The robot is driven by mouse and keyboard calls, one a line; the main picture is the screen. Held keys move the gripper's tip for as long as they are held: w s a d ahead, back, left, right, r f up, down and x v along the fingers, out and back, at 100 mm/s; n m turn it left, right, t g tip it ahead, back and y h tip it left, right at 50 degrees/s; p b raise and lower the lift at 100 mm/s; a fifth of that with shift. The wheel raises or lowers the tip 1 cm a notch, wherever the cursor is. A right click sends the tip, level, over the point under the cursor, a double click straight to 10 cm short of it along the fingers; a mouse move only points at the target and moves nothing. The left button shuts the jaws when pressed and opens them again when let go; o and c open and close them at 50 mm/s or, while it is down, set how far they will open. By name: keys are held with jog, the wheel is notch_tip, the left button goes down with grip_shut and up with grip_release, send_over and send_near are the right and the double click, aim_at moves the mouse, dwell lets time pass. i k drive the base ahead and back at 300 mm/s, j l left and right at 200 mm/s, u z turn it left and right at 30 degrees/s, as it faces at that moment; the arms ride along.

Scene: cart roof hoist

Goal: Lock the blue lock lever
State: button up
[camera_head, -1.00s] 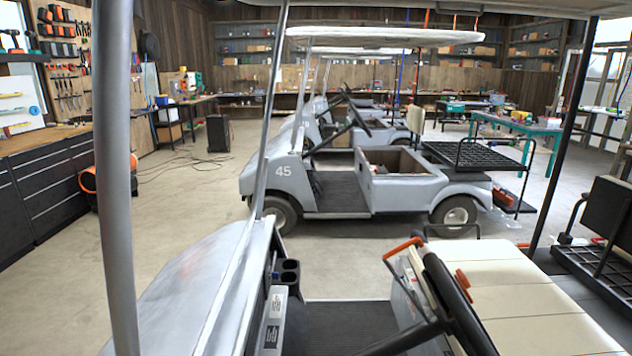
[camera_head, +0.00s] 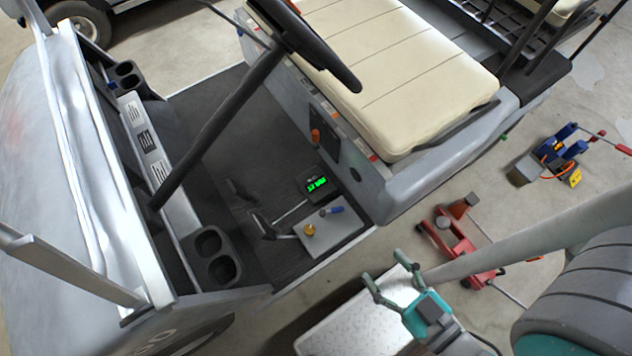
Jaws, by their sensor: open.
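A small blue lever (camera_head: 336,210) lies at the edge of a light grey plate (camera_head: 345,226) on the cart floor, near a yellow knob (camera_head: 308,230). It is too small to tell its lock position. A larger blue device (camera_head: 562,150) with an orange cable stands on the ground at right; I cannot tell whether it has a lock lever. My gripper (camera_head: 385,267) is open and empty, outside the cart at the lower middle. It is apart from the small blue lever, below and right of it in the picture.
A green-lit display box (camera_head: 316,184) sits beside the plate. The steering wheel (camera_head: 305,45) and its column cross above the floor. The cream seat (camera_head: 380,70) is behind. A red jack-like device (camera_head: 465,240) stands on the ground. A pale checkered step (camera_head: 355,325) lies below my gripper.

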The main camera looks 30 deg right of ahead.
aim_at(323, 212)
jog(key=k+l, duration=0.2)
jog(key=k, duration=0.35)
jog(key=k+l, duration=0.15)
jog(key=k, duration=0.35)
